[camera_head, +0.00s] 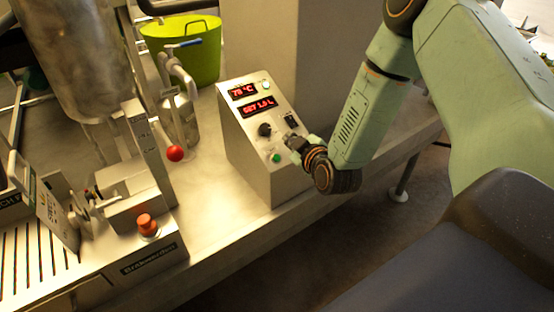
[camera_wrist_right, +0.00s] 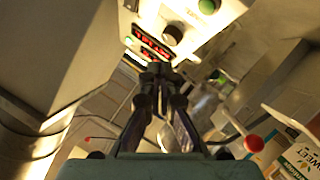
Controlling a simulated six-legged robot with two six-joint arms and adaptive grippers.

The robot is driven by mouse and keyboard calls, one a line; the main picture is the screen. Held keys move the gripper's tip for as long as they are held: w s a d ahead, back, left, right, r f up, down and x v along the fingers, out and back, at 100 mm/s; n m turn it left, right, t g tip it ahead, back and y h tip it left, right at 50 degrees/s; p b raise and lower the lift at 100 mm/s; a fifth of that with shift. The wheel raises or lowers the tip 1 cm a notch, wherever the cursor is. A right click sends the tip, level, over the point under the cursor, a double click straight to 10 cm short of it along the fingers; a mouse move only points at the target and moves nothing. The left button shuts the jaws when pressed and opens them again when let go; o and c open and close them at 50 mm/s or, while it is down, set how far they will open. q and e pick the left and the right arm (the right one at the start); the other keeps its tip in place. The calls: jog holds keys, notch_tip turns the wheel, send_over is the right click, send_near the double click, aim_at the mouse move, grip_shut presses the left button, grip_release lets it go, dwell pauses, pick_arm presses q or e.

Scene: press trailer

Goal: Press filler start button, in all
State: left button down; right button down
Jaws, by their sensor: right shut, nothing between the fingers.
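The filler control box (camera_head: 245,140) stands on the metal bench with its sloped face up. My right gripper (camera_head: 291,143) is shut and empty, at the right edge of the face, just right of the green button. It hides part of the panel. In the right wrist view the closed fingertips (camera_wrist_right: 158,70) point towards the panel, and the green button (camera_wrist_right: 207,6) is at the top edge. My left gripper is not in view.
A red ball handle (camera_head: 175,153) and a metal valve stand left of the box. A red-orange button (camera_head: 147,225) sits on a labelled machine at the lower left. A green bucket (camera_head: 190,50) is behind. Bare bench lies left of the box.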

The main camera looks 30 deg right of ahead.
aim_at(277, 158)
jog(key=w+f+b, duration=0.3)
jog(key=f+b, duration=0.4)
jog(key=shift+w+a+b, duration=0.25)
jog(key=shift+w+b, duration=0.1)
jog(key=shift+w, duration=0.05)
jog(key=shift+w+d+f, duration=0.1)
jog(key=shift+w+f, duration=0.05)
jog(key=shift+f, duration=0.1)
jog(key=shift+r, duration=0.1)
dwell(0.5)
dwell(0.5)
jog(key=shift+f, duration=0.2)
jog(key=shift+w+f, duration=0.15)
jog(key=shift+f, duration=0.1)
